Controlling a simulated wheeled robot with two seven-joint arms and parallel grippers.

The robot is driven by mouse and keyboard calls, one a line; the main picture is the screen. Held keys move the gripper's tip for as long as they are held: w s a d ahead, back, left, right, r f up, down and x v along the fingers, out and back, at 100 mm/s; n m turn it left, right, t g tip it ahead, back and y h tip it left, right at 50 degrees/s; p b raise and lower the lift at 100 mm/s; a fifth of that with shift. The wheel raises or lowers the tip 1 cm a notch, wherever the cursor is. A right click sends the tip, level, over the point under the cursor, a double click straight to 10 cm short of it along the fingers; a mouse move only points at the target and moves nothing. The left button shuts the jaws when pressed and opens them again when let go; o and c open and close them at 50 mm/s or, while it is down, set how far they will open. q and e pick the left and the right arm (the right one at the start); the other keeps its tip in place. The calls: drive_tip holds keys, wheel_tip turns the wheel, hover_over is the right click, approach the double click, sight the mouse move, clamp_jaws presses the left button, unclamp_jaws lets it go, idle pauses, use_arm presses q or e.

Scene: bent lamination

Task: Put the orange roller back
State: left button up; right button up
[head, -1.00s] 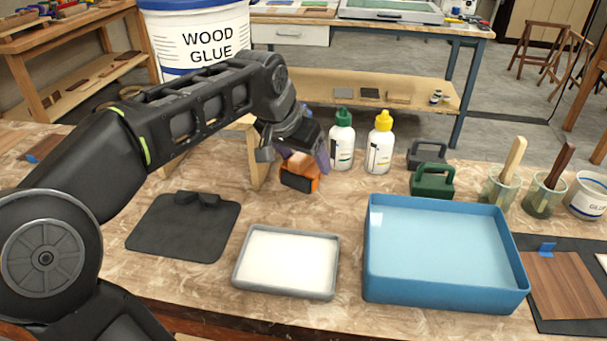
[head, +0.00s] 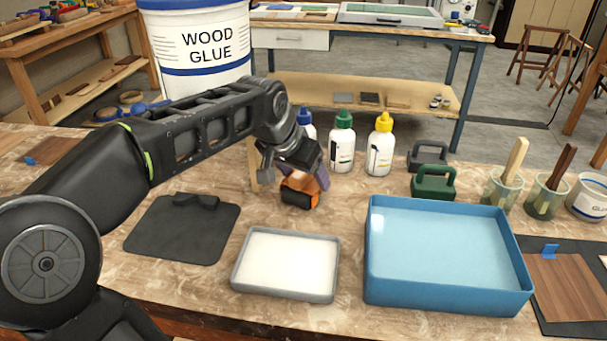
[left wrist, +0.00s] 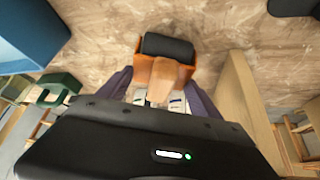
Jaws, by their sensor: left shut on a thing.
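The orange roller (head: 298,196) has an orange frame and a black cylinder. My left gripper (head: 308,178) is shut on it, behind the white tray. In the left wrist view the roller's black cylinder (left wrist: 167,47) points away from my left gripper (left wrist: 160,88), and its tan handle lies between the fingers. I cannot tell whether the roller touches the table. A black mat (head: 165,243) with a small raised black rest (head: 197,199) at its back edge lies to the left. My right gripper is not in view.
A grey-rimmed tray (head: 287,295) of white liquid and a blue tray (head: 445,290) stand in front. Glue bottles (head: 342,145), a green clamp-like block (head: 433,184) and brush cups (head: 500,190) stand behind. A wooden piece (head: 254,162) stands left of the roller.

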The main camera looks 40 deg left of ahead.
use_arm(q)
drive_tip(key=shift+s+f, duration=0.1)
drive_tip(key=shift+f, duration=0.3)
drive_tip(key=shift+d+f, duration=0.1)
drive_tip(key=shift+f, duration=0.15)
drive_tip(key=c, duration=0.6)
drive_tip(key=o, duration=1.6)
drive_tip(key=shift+f, duration=0.1)
drive_tip(key=o, duration=0.3)
drive_tip(key=shift+r, duration=0.2)
drive_tip(key=shift+r, duration=0.5)
drive_tip(key=p+v, duration=0.2)
drive_tip(key=v, duration=1)
drive_tip(key=shift+r, duration=0.2)
